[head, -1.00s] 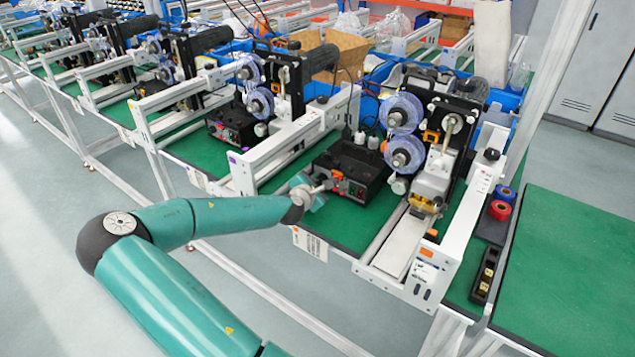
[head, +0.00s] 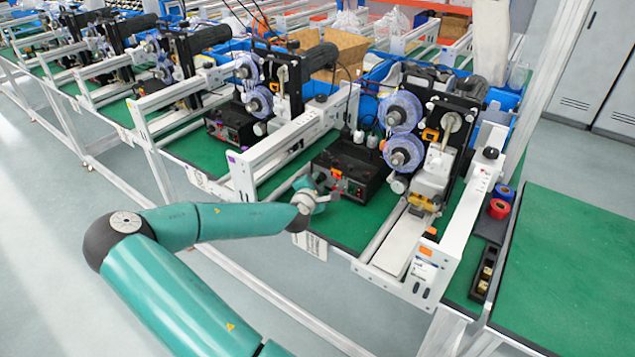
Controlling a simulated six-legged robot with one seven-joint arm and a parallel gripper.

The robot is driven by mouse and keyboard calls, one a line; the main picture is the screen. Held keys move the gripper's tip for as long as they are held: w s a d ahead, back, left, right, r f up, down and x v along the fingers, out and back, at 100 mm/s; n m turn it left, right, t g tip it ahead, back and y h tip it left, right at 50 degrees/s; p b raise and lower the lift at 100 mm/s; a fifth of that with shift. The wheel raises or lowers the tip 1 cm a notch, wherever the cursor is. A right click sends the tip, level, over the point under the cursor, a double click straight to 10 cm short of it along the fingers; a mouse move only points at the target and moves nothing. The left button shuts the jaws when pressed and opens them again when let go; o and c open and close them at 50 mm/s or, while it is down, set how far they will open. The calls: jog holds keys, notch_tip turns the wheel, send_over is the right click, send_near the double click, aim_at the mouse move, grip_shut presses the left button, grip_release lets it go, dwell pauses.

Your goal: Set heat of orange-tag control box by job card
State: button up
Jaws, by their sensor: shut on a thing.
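The black control box (head: 352,168) sits on the green bench top, left of the blue spools. Its front has a small orange patch (head: 338,174) and a red-orange part (head: 356,190). My gripper (head: 333,196) is at the lower left of the box's front. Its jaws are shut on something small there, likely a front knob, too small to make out. A printed white card (head: 311,244) hangs at the bench's front edge below the gripper. No writing or dial setting is legible.
A white rail frame (head: 285,145) stands left of the box, and a white rail (head: 465,205) stands to the right. Another control box (head: 232,124) sits beyond the left frame. Blue and red tape rolls (head: 500,203) lie at the right. A bare green bench (head: 570,270) is right of them.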

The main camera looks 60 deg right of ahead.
jog(key=o, duration=0.7)
jog(key=v, duration=1.3)
jog(key=shift+a, duration=0.35)
jog(key=shift+o, duration=0.5)
jog(key=shift+s+r, duration=0.1)
